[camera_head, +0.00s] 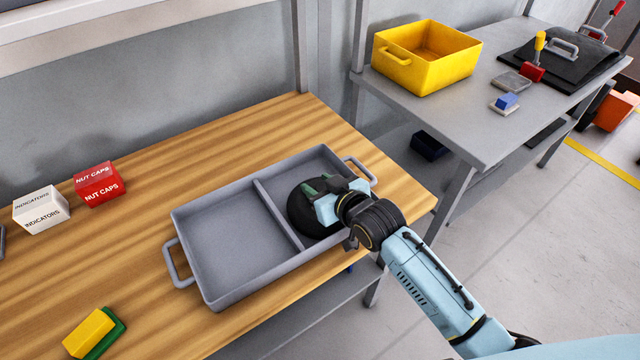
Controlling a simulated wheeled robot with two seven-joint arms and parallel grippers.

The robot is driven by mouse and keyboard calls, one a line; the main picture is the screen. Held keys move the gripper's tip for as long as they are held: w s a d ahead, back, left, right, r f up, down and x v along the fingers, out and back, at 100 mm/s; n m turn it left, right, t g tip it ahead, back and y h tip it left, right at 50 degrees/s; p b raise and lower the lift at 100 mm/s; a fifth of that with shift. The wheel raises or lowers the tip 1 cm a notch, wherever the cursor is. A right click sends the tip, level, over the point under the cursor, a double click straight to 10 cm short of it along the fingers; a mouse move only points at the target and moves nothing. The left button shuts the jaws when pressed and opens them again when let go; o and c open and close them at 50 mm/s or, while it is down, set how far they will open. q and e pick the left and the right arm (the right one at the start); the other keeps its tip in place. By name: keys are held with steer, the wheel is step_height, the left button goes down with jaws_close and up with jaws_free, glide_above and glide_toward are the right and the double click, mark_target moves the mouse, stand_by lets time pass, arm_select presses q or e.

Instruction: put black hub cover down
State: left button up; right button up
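The black hub cover (299,214) is a dark dome in the right compartment of the grey two-part tray (188,251) on the wooden bench. My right gripper (322,188) reaches in from the lower right, with its green fingertips at the top of the cover. The gripper hides the cover's right side, and the contact between fingers and cover is not clear. I cannot tell whether the cover rests on the tray floor or is held just above it. The left compartment is empty. My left gripper is not in view.
A white indicators box (41,211) and a red nut caps box (99,186) stand at the bench's left. A yellow and green block (94,334) lies at front left. A grey table (455,130) with a yellow bin (425,65) stands at the back right.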

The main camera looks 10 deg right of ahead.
steer(key=o, duration=0.3)
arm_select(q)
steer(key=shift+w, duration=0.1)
arm_select(e)
steer(key=shift+r, duration=0.1)
steer(key=shift+s+d+r, duration=0.1)
steer(key=shift+s+r, duration=0.05)
steer(key=shift+s, duration=0.05)
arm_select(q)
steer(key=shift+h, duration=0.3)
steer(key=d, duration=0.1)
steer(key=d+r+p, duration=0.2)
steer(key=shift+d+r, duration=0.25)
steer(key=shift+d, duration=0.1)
arm_select(e)
steer(key=v, duration=1.1)
steer(key=shift+s+d+r, duration=0.1)
steer(key=shift+s+d, duration=0.05)
steer(key=shift+s, duration=0.05)
